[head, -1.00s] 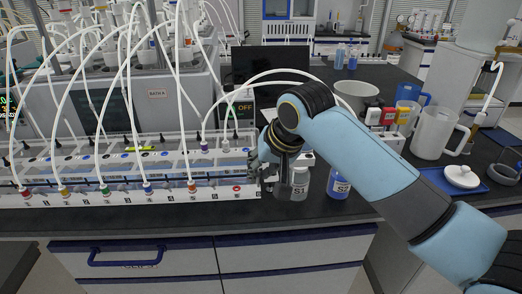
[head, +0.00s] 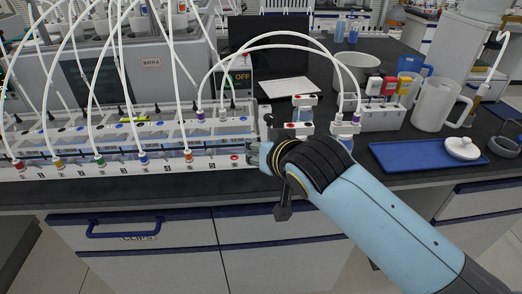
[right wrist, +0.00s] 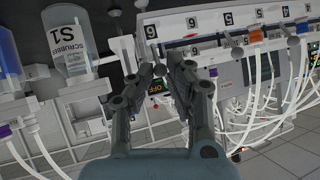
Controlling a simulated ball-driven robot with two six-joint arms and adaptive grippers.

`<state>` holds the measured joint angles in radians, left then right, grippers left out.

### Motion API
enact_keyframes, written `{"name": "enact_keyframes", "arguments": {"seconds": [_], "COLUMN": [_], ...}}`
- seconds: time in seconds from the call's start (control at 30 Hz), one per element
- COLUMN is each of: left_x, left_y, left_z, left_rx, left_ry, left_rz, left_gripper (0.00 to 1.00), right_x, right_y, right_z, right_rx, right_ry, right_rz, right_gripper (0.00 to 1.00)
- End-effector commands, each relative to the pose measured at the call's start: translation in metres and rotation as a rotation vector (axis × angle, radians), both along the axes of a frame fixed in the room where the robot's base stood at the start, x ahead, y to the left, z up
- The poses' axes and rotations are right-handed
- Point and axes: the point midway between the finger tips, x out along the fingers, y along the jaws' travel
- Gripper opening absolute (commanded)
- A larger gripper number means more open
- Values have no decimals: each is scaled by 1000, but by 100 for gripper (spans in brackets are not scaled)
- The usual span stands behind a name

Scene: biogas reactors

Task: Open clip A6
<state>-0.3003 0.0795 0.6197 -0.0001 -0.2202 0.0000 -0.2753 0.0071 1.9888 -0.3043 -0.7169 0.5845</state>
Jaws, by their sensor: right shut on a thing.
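My right gripper (head: 262,152) is at the right end of the long white numbered rack (head: 110,166), close to its last position, beside a red ring mark (head: 234,157). In the right wrist view its fingers (right wrist: 160,62) are closed together near a "6" label (right wrist: 152,31). A small dark piece (right wrist: 152,47) shows at the fingertips. It appears to be clip A6, but its shape and whether it is open are mostly hidden by the fingers. My left gripper is not in view.
Bottle S1 (right wrist: 72,45) stands close beside the gripper. A blue-liquid bottle (head: 345,130) is behind my right arm. White tubes (head: 178,70) arch over the rack. A blue tray (head: 420,155) lies at the right. Drawers (head: 140,245) are below the bench edge.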

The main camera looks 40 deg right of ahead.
Motion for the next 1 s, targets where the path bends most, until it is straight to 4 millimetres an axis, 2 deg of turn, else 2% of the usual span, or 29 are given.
{"name": "enact_keyframes", "arguments": {"seconds": [0.37, 0.4, 0.53, 0.83, 1.0], "left_x": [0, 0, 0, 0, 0], "left_y": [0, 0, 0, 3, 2], "left_z": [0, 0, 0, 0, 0], "left_rx": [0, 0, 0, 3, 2], "left_ry": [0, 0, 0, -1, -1], "left_rz": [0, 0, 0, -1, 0], "left_gripper": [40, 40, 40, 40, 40], "right_x": [-1, -1, -1, -2, -21], "right_y": [0, 0, 0, 1, 5], "right_z": [-2, -2, -1, 0, 11], "right_rx": [1, 2, 1, 0, 3], "right_ry": [1, 2, 1, -1, 0], "right_rz": [0, 0, 0, 0, -1], "right_gripper": [0, 20, 37, 38, 38]}}
